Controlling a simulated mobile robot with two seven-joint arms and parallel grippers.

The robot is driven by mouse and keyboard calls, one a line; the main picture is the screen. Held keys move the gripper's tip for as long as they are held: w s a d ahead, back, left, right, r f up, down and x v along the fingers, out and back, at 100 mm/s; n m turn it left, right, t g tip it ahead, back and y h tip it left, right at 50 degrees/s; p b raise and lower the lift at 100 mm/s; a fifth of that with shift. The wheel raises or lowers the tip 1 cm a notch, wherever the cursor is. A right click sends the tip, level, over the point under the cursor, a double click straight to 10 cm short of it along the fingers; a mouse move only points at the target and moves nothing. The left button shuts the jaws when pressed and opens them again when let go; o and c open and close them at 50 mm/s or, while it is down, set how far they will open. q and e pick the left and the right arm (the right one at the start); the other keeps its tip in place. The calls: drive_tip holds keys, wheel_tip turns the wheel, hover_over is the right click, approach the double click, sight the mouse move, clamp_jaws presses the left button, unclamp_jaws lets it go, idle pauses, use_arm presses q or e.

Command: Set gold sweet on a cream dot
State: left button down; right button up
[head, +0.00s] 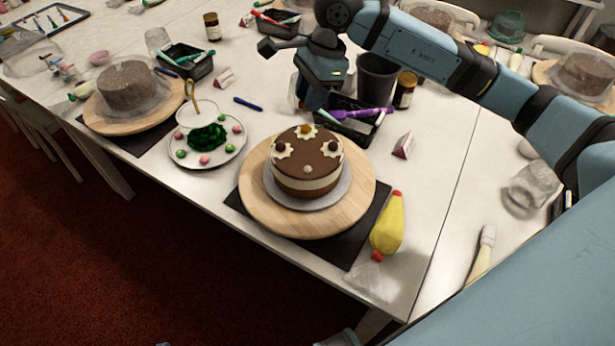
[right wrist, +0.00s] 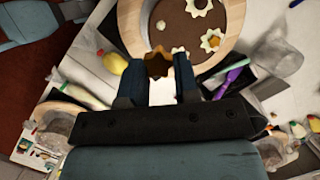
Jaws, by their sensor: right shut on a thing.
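The brown cake (head: 307,181) with a cream band stands on a round wooden turntable (head: 258,212). On its top, star-shaped cream dots carry dark sweets at the left (head: 281,146) and right (head: 329,146), and a gold-amber sweet (head: 306,130) at the back. A small plain pale dot (head: 308,169) is at the front. My right gripper (head: 318,104) is raised behind the cake. In the right wrist view its fingers (right wrist: 160,75) are shut on a gold-brown sweet (right wrist: 158,64), with the cake beyond. The head view hides this sweet. My left gripper is not in view.
Beside the cake lie a yellow piping bag (head: 387,225) and a black tray with a purple pen (head: 362,113). A plate with green cream and small balls (head: 207,155) stands to the left. A dark cup (head: 376,78) and brown jar (head: 404,91) stand behind.

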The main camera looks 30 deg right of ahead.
drive_tip(key=shift+w+d+m, duration=0.1)
drive_tip(key=shift+m, duration=0.3)
drive_tip(key=p, duration=0.1)
hover_over(307, 169)
drive_tip(key=shift+m, duration=0.3)
drive_tip(key=f, duration=1.4)
drive_tip(key=shift+d+f, duration=0.35)
drive_tip(key=shift+d, duration=0.05)
wheel_tip(307, 169, down, 5)
drive_tip(key=shift+r, duration=0.1)
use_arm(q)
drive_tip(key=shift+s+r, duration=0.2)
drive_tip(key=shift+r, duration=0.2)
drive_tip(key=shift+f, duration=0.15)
use_arm(e)
drive_tip(key=o, duration=0.9)
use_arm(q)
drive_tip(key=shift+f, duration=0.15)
